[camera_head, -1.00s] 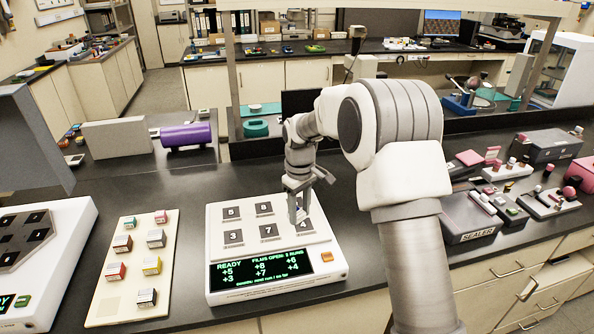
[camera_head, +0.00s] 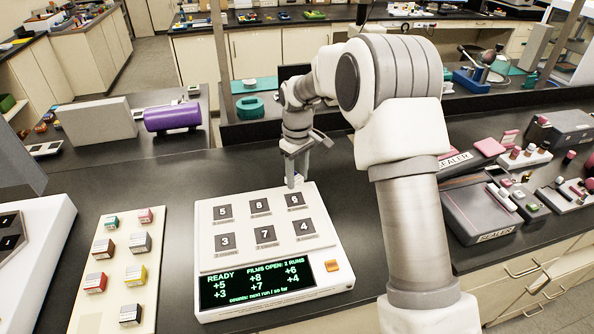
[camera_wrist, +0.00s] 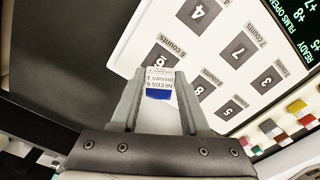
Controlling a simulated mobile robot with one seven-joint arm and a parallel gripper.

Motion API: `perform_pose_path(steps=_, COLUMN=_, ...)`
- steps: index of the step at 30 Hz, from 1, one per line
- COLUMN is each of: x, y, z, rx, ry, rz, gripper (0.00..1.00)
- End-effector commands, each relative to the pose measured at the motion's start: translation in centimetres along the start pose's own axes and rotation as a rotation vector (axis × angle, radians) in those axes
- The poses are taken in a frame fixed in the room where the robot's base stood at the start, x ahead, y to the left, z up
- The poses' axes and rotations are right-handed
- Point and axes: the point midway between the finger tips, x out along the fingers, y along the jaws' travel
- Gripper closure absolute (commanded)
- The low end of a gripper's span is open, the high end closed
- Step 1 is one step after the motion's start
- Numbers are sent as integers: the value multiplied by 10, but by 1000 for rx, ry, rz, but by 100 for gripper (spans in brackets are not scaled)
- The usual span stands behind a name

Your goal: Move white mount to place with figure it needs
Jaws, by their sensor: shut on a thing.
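My gripper (camera_wrist: 158,105) is shut on a white mount (camera_wrist: 163,120) with a blue band and a printed label reading "NEEDS 6 DRAWS 1". In the head view my gripper (camera_head: 296,180) is at the back right edge of the white profiler (camera_head: 330,225), just behind the pad marked 6 (camera_head: 294,199). In the wrist view the mount's label end lies beside the pad marked 6 (camera_wrist: 160,57). I cannot tell whether the mount touches the profiler. Pads 5, 8, 3, 7 and 4 look bare. The green display (camera_head: 258,282) reads "READY".
A cream tray (camera_head: 112,268) with several coloured mounts stands left of the profiler. Another white device (camera_head: 40,265) is at the far left. Grey sealer boxes (camera_head: 478,208) stand on the right. A purple cylinder (camera_head: 172,117) lies farther back. Dark bench between tray and profiler is clear.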

Motion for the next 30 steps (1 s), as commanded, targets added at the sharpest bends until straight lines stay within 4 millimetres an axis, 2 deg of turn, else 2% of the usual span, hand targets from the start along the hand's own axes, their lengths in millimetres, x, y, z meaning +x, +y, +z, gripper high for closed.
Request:
perform_pose_path(steps=11, x=-2, y=0, z=1, rx=16, ry=0, rz=-2, gripper=100)
perform_pose_path(steps=30, x=49, y=0, z=1, rx=14, ry=0, rz=-2, gripper=100)
